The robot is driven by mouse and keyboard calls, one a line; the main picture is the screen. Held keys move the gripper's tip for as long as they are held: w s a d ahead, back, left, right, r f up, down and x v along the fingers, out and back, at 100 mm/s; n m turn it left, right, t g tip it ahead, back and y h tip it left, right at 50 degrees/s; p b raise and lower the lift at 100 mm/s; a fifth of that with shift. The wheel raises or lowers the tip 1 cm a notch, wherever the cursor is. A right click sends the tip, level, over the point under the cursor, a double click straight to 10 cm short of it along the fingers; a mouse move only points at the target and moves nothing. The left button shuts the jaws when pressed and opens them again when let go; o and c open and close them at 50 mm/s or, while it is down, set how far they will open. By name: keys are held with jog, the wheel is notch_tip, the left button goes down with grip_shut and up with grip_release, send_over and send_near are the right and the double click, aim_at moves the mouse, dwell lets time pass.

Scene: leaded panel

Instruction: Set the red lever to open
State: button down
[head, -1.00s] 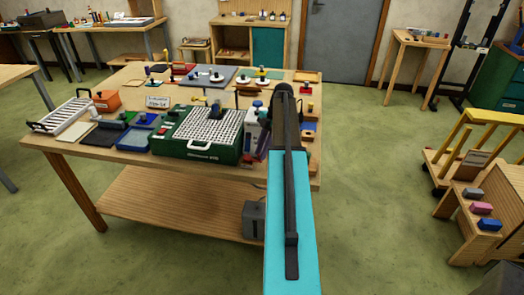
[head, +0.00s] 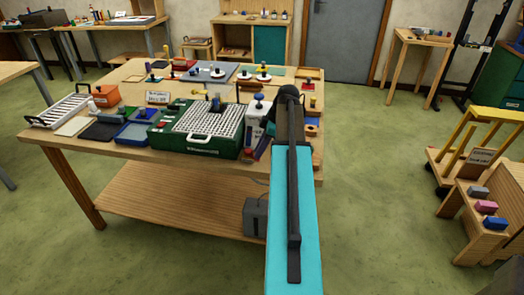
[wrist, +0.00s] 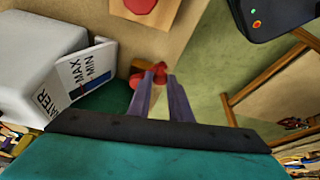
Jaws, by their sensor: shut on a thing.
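The red lever (wrist: 159,67) shows at the fingertips of my gripper (wrist: 158,80) in the wrist view. The gripper is shut on it; the fingers cover part of the lever. A dark green surface lies just left of the fingers. A white water container (wrist: 70,75) with MAX and MIN marks stands to the left, apart from the fingers. Whether the lever stands at open cannot be told.
The wooden table (head: 75,140) carries a green machine (head: 170,138) with a white-studded top, trays and several small tools. A wooden block with a red round top (wrist: 140,6) lies beyond the fingers. Open floor (head: 385,200) lies right of the table.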

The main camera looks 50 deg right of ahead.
jog(key=a+m, duration=0.1)
jog(key=m, duration=0.1)
jog(key=a+m+h+b, duration=0.1)
jog(key=m, duration=0.1)
jog(key=shift+a+t, duration=0.2)
jog(key=shift+t, duration=0.2)
jog(key=shift+w+a+m+h+b, duration=0.1)
jog(key=shift+w+a+m+h, duration=0.2)
jog(key=shift+m, duration=0.35)
jog(key=shift+w+a+m+h+b, duration=0.15)
jog(key=shift+a+m+h, duration=0.15)
jog(key=shift+m, duration=0.4)
jog(key=shift+w+a+m+h+b, duration=0.1)
jog(key=shift+w+a+m+h, duration=0.1)
jog(key=shift+m+h, duration=0.35)
jog(key=c, duration=1.6)
grip_release()
jog(key=shift+c, duration=0.2)
jog(key=shift+s+r, duration=0.1)
jog(key=b+v, duration=0.2)
jog(key=v, duration=1.1)
jog(key=shift+s+d+r+b, duration=0.15)
jog(key=shift+s+r+b, duration=0.1)
jog(key=shift+b, duration=0.15)
